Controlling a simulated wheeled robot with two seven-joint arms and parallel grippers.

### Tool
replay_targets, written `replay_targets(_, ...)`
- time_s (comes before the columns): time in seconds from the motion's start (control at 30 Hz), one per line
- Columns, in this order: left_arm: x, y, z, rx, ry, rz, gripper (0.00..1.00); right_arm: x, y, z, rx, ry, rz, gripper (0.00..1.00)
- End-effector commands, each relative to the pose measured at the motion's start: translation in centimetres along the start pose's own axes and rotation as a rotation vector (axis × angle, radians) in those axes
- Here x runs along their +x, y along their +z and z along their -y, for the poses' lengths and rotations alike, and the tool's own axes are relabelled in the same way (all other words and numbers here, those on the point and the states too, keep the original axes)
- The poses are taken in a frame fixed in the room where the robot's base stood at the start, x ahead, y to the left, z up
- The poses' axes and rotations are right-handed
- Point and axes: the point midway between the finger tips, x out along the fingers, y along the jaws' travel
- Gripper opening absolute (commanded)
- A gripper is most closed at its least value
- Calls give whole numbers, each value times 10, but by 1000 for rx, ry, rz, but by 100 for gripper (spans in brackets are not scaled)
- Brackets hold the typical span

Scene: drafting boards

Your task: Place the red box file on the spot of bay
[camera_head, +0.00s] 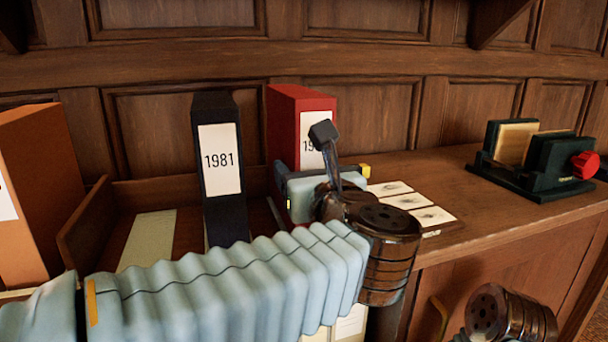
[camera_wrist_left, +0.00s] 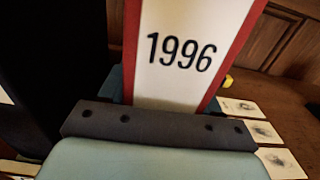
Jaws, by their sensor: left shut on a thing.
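The red box file (camera_head: 283,110) stands upright to the right of the black file in the head view. Its white label reads 1996 in the left wrist view (camera_wrist_left: 180,60). My left gripper (camera_head: 325,182) is shut on the lower part of the red file's spine; its palm also shows in the left wrist view (camera_wrist_left: 158,125). The file's bottom is hidden behind my gripper and arm. A wooden rack (camera_head: 85,222) holds the black file marked 1981 (camera_head: 217,215). A bare cream strip (camera_head: 148,240) lies left of the black file.
An orange file (camera_head: 22,195) stands at the far left. Several picture cards (camera_head: 408,200) lie on the desk right of the red file. A dark green press with a red knob (camera_head: 540,158) stands farther right. The wood-panelled wall closes the back.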

Motion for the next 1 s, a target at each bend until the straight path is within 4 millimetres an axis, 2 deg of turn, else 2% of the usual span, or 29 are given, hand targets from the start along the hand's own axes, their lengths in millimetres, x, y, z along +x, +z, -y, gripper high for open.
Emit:
replay_targets(0.43,0,-6,0,-2,0,4,0,4,0,-2,0,0,0,43)
replay_targets(0.47,0,-6,0,-1,0,1,68,3,0,-1,0,0,0,43)
replay_targets(0.5,0,-6,0,-1,0,1,74,3,0,-1,0,0,0,43)
replay_targets(0.6,0,-6,0,-1,0,1,89,2,0,-1,0,0,0,43)
replay_targets(0.93,0,-3,0,0,-1,1,89,-1,0,0,0,0,0,43)
replay_targets(1.0,-7,-6,1,-1,-3,1,89,2,0,-1,0,0,-1,43)
